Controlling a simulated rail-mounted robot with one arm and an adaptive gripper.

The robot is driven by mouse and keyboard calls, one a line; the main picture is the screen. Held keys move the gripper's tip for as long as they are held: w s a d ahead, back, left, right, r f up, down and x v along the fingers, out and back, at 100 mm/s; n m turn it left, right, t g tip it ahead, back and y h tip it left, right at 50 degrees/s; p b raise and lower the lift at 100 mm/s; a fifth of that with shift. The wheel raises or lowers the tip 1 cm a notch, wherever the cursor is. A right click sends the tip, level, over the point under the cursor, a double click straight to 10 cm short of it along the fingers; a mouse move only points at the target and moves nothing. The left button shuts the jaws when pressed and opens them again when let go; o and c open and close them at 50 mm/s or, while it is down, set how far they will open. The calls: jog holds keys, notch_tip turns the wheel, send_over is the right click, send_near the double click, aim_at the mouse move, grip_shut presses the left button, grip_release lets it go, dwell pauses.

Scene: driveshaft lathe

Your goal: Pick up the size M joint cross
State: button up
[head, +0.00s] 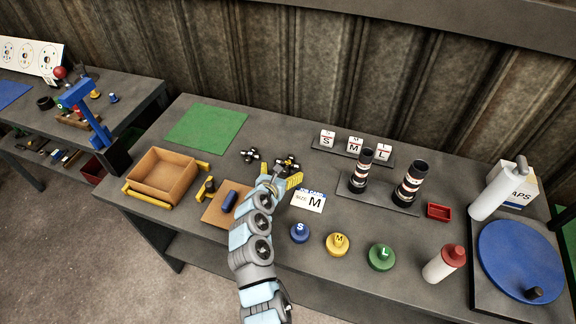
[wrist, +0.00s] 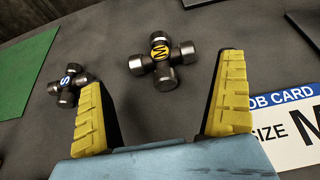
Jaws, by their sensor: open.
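The size M joint cross (wrist: 159,53) is a dark metal cross with a yellow M disc, lying on the grey table. In the wrist view it sits just beyond the fingertips, between their lines. In the head view the M cross (head: 288,162) shows just past my gripper (head: 281,180), partly covered by it. My gripper also shows in the wrist view (wrist: 166,92), with yellow ribbed fingers spread wide and nothing between them. A second cross with a blue S disc (wrist: 67,89) lies to the left, close to the left finger; it also shows in the head view (head: 250,155).
A job card reading size M (head: 309,201) lies right of my gripper. A green mat (head: 206,126) and a wooden box (head: 161,176) are to the left. Two dark cylinders (head: 362,171) stand to the right. S, M and L knobs (head: 337,244) line the front.

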aim_at(286, 166)
jog(key=shift+w+d+f, duration=0.1)
jog(key=shift+w, duration=0.25)
jog(key=shift+b+x, duration=1.05)
jog(key=shift+x, duration=1.4)
jog(key=c, duration=1)
